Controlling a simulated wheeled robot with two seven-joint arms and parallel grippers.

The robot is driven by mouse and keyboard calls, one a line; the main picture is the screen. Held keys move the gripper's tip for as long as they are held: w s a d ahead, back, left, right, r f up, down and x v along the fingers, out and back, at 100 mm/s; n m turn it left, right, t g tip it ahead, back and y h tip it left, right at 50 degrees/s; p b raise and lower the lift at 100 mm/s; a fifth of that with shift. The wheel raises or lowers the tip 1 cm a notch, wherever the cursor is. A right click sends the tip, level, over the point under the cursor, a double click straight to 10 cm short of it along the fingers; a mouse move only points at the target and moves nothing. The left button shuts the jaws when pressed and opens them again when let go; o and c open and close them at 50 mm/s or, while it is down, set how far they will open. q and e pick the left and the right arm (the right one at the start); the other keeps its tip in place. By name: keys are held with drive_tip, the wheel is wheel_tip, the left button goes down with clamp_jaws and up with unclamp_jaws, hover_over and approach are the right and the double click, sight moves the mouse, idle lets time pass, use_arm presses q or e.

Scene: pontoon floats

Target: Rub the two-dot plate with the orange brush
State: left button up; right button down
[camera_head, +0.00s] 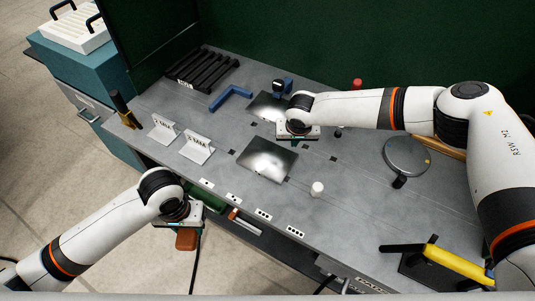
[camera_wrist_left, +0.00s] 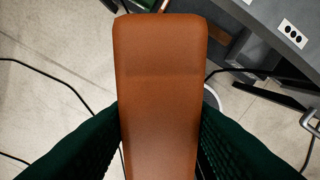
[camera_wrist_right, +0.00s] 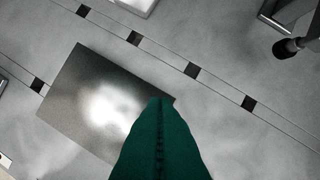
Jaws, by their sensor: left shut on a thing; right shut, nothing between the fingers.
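The orange brush, seen as an orange-brown block (camera_wrist_left: 160,90), is clamped between the dark green fingers of my left gripper (camera_head: 186,226). Its block (camera_head: 186,240) hangs off the table's front left edge, apart from the plates. Its bristles are hidden. A shiny metal plate (camera_head: 267,160) lies mid-table, and another (camera_head: 266,106) lies behind it. I cannot tell which one is the two-dot plate. My right gripper (camera_head: 297,139) is shut and empty above the table near both plates. In the right wrist view its closed green fingers (camera_wrist_right: 160,105) overlap a plate's corner (camera_wrist_right: 85,95).
Small dotted labels (camera_head: 263,214) run along the table's front edge. Two white stands (camera_head: 198,148), a blue angle piece (camera_head: 230,97) and a black rack (camera_head: 208,70) are at left. A white cylinder (camera_head: 317,188), a round disc (camera_head: 407,155) and a yellow-handled tool (camera_head: 458,263) are at right.

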use_arm(q)
drive_tip(key=shift+r, duration=0.15)
use_arm(e)
drive_tip(key=shift+r, duration=0.2)
